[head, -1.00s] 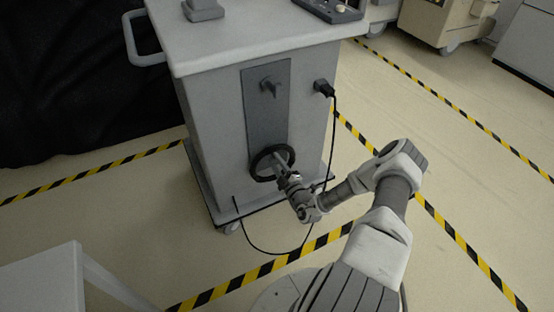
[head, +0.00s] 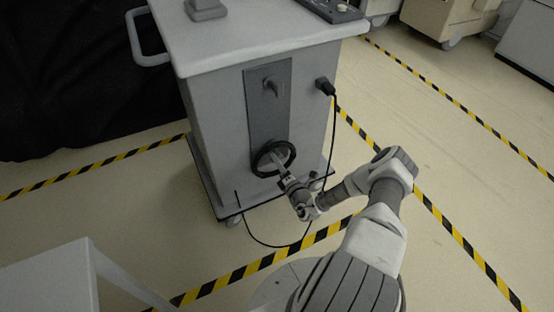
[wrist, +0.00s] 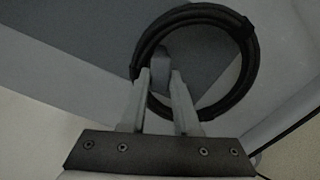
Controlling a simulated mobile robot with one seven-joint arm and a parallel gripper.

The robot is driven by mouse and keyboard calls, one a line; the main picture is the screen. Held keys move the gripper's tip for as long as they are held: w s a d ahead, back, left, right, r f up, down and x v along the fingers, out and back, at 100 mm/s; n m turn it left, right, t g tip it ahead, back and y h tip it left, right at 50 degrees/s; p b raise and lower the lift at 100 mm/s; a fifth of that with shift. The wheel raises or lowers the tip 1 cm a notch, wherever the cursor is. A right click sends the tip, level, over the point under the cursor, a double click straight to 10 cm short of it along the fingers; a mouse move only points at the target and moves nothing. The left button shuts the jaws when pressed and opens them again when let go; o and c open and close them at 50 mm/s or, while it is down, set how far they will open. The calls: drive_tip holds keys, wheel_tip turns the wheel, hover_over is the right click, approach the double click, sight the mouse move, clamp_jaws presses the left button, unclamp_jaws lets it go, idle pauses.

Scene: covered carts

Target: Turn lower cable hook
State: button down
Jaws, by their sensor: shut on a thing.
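The lower cable hook (wrist: 161,68) is a small grey piece low on the dark panel (head: 267,115) of the grey cart. In the wrist view my gripper (wrist: 163,82) is shut on it, one finger on each side. A coiled black cable (head: 290,150) hangs around the hook and rings my fingers; it also shows in the wrist view (wrist: 250,50). In the head view my gripper (head: 277,160) reaches into the coil and hides most of the lower hook. The upper hook (head: 272,86) sticks out near the panel's top, with nothing on it.
A black plug (head: 324,86) sits at the right of the cart front (head: 218,120), its cord hanging down to the floor. A white table (head: 45,280) stands at the lower left. Yellow-black tape lines mark open floor at right. Black cloth hangs at left.

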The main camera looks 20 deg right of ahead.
drive_tip(key=n+p, duration=0.1)
drive_tip(key=n, duration=0.3)
drive_tip(key=d+n+p, duration=0.1)
drive_tip(key=n, duration=0.3)
drive_tip(key=n+p, duration=0.1)
drive_tip(key=n, duration=0.4)
drive_tip(key=shift+d+f, duration=0.25)
drive_tip(key=shift+f, duration=0.15)
drive_tip(key=shift+n, duration=0.3)
drive_tip(key=c, duration=0.6)
unclamp_jaws()
drive_tip(key=shift+c, duration=0.2)
